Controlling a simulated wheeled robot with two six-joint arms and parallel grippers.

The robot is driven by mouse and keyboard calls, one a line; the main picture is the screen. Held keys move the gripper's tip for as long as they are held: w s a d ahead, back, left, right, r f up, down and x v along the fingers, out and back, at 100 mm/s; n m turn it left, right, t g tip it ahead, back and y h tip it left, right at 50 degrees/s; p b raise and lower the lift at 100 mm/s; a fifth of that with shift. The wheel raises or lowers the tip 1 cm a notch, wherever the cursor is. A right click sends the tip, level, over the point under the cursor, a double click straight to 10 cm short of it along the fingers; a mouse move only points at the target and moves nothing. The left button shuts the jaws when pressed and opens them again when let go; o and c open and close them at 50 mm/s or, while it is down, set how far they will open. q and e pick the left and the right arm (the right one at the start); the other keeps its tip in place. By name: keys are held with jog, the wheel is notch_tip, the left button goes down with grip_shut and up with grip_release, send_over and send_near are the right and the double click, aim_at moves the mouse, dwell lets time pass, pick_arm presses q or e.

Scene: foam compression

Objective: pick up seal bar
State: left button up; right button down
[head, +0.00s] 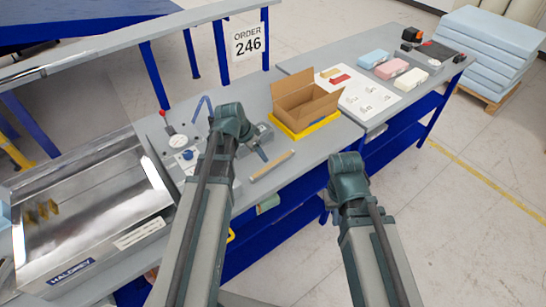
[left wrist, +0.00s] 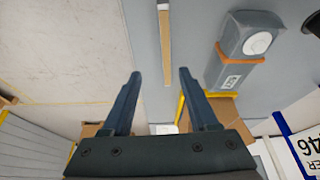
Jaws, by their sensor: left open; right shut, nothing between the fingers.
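The seal bar appears to be the slim tan bar (head: 272,166) lying on the grey bench near its front edge. It also shows in the left wrist view (left wrist: 165,45), lengthwise, with a pale end at the top. My left gripper (left wrist: 160,74) is open, and the bar's near end lines up between its fingertips, with no contact visible. In the head view my left gripper (head: 259,151) is just behind the bar and partly hidden by its wrist. My right gripper (head: 331,194) is shut and empty, off the bench's front edge to the right of the bar; its fingers are mostly hidden.
A grey device with a white round face (left wrist: 243,45) stands close right of the bar in the left wrist view. An open cardboard box (head: 302,102) sits on a yellow tray (head: 330,121) behind. A shiny metal machine (head: 90,215) is at left; foam blocks (head: 391,68) lie farther right.

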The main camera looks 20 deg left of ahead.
pick_arm(q)
jog(key=shift+w+a+r, duration=0.1)
jog(key=shift+a+r, duration=0.05)
jog(key=shift+a, duration=0.05)
jog(key=b, duration=0.8)
send_near(270, 165)
jog(key=f, duration=0.1)
jog(key=d+f, duration=0.1)
jog(key=f, duration=0.1)
jog(key=shift+f, duration=0.35)
jog(key=b+x, duration=0.2)
jog(key=w+b+x, duration=0.1)
jog(key=b+x, duration=0.1)
jog(key=x, duration=0.1)
jog(key=shift+b, duration=0.35)
jog(key=shift+r, duration=0.1)
grip_shut()
